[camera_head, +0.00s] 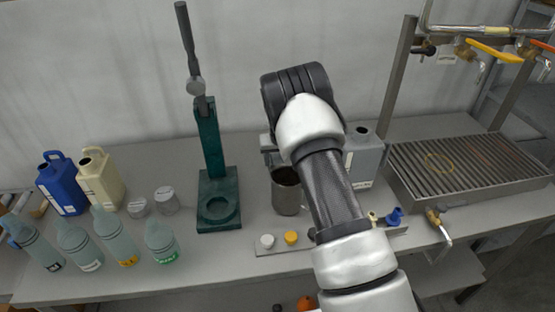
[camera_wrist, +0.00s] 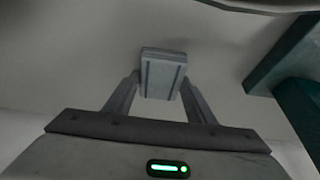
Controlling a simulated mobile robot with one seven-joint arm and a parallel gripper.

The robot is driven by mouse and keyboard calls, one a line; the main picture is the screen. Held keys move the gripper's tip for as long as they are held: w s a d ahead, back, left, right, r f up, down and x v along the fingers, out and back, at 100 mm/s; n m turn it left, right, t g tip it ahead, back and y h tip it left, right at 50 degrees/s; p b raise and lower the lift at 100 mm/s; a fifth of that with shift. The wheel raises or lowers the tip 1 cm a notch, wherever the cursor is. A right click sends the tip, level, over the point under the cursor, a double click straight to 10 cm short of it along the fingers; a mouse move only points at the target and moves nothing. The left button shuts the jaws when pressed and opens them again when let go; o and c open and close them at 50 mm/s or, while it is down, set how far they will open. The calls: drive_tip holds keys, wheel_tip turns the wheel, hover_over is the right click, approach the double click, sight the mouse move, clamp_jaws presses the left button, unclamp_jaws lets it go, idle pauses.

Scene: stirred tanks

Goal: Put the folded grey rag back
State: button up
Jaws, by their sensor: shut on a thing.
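My gripper (camera_wrist: 161,92) is shut on a small grey block-shaped thing with darker stripes, which looks like the folded grey rag (camera_wrist: 163,72). The rag sits between the two fingertips in the wrist view, over a plain pale surface. In the head view my arm reaches over the bench and hides most of my gripper. I cannot make out the rag there.
A metal jug (camera_head: 287,196) and a grey canister (camera_head: 363,160) stand close to my arm. A green stand (camera_head: 209,150) is left of it. Bottles (camera_head: 77,245) and blue (camera_head: 62,187) and cream (camera_head: 99,180) jugs stand left. A slatted drainer (camera_head: 470,165) is right.

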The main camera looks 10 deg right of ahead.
drive_tip(key=o, duration=0.9)
drive_tip(key=shift+f, duration=0.1)
drive_tip(key=shift+o, duration=0.2)
